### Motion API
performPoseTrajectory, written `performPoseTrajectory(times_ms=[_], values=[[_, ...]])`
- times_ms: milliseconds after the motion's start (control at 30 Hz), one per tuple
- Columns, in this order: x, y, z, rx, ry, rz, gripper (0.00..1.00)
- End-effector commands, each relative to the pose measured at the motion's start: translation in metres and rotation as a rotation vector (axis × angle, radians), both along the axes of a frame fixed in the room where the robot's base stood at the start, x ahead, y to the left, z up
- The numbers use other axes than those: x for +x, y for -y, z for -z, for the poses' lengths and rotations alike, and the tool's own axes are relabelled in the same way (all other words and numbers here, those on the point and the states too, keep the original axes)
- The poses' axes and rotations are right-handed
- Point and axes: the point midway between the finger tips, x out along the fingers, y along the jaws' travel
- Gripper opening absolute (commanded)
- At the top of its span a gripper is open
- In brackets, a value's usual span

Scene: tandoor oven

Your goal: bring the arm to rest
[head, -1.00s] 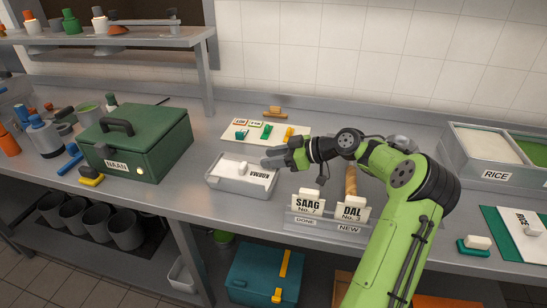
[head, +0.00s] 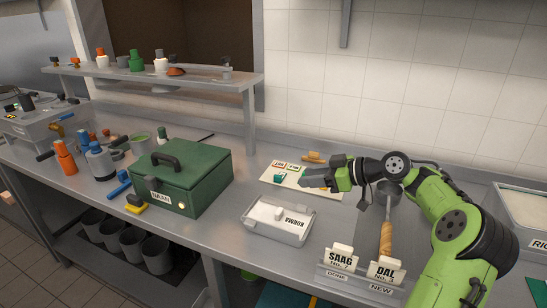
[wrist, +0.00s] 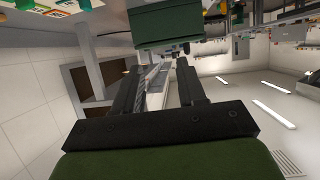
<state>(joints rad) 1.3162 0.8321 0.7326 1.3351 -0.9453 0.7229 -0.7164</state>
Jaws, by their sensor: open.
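My arm reaches in from the right in the head view, folded at the elbow. My gripper (head: 309,182) points left and covers the right part of the white board (head: 272,178) with coloured pieces. In the wrist view the jaws (wrist: 157,72) stand apart and nothing shows held between them. The KORMA tray (head: 262,230) lies in front of the gripper, with a white block (head: 268,213) in it. The gripper looks above the counter; its exact height I cannot tell.
The green NAAN box (head: 185,175) stands left of the tray. The SAAG (head: 341,258) and DAL (head: 386,270) blocks stand on a holder at the counter's front. A wooden-handled tool (head: 386,238) lies behind them. A steel shelf (head: 190,77) stands at the back left.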

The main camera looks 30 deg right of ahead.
Motion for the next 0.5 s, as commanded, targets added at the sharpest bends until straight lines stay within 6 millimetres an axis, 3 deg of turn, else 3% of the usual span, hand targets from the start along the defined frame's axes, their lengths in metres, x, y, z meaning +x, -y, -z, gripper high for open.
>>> performPoseTrajectory(times_ms=[167, 267, 333, 400, 500], values=[[0.002, -0.009, -0.001, -0.007, -0.019, -0.009, 0.40], [0.006, -0.054, -0.004, -0.054, -0.139, -0.041, 0.40], [0.002, -0.100, -0.006, -0.118, -0.274, -0.046, 0.40], [-0.013, -0.140, -0.008, -0.193, -0.406, -0.018, 0.40], [-0.046, -0.182, -0.016, -0.294, -0.543, 0.068, 0.40]])
